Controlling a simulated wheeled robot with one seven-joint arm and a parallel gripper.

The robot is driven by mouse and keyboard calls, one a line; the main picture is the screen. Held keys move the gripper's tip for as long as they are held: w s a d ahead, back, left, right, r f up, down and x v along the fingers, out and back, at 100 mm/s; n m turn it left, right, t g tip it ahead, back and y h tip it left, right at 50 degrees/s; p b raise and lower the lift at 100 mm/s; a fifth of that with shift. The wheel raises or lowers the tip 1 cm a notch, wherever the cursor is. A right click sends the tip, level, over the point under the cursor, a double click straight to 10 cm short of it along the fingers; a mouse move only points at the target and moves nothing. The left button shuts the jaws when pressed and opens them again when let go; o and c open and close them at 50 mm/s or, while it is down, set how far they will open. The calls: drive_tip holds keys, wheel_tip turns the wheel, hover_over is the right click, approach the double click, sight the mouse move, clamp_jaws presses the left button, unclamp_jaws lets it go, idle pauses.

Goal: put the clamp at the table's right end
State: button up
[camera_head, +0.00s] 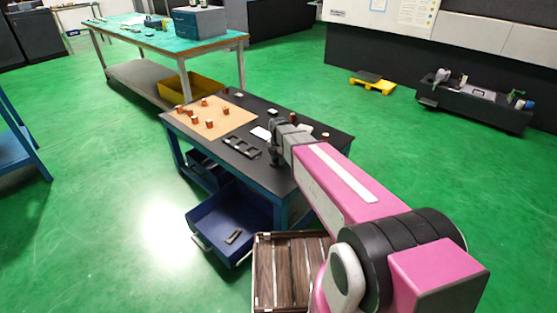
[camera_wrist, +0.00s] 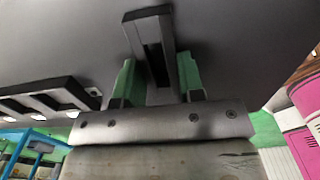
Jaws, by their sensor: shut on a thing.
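My gripper (camera_wrist: 158,80) has green fingers, shut on a grey bar-shaped piece with a dark slot, which I take to be the clamp (camera_wrist: 148,28). The clamp sticks out beyond the fingertips in the wrist view. In the head view my gripper (camera_head: 275,158) points down over the front edge area of the black-topped table (camera_head: 205,144); the clamp cannot be made out there. Whether the clamp touches the tabletop is unclear. The table's right end (camera_head: 340,136) lies to the right, partly behind my arm.
A black slotted rack (camera_head: 242,147) lies left of my gripper. A tan mat (camera_head: 222,125) holds several copper pieces. A white card (camera_head: 261,133) and a small pale block (camera_head: 326,135) are on the table. An open blue drawer (camera_head: 215,222) and a wooden crate (camera_head: 256,275) stand in front.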

drive_tip(key=shift+f, duration=0.1)
drive_tip(key=o, duration=1.1)
wheel_tip(320, 180, up, 12)
drive_tip(key=s+d+f+m, duration=0.3)
drive_tip(key=s+d+m, duration=0.4)
drive_tip(key=m, duration=0.6)
drive_tip(key=s+d+f+m, duration=0.4)
drive_tip(key=s+d+m, duration=0.3)
drive_tip(key=s+m, duration=0.5)
drive_tip(key=shift+f+m, duration=0.15)
drive_tip(key=shift+m, duration=0.85)
drive_tip(key=shift+s, duration=0.1)
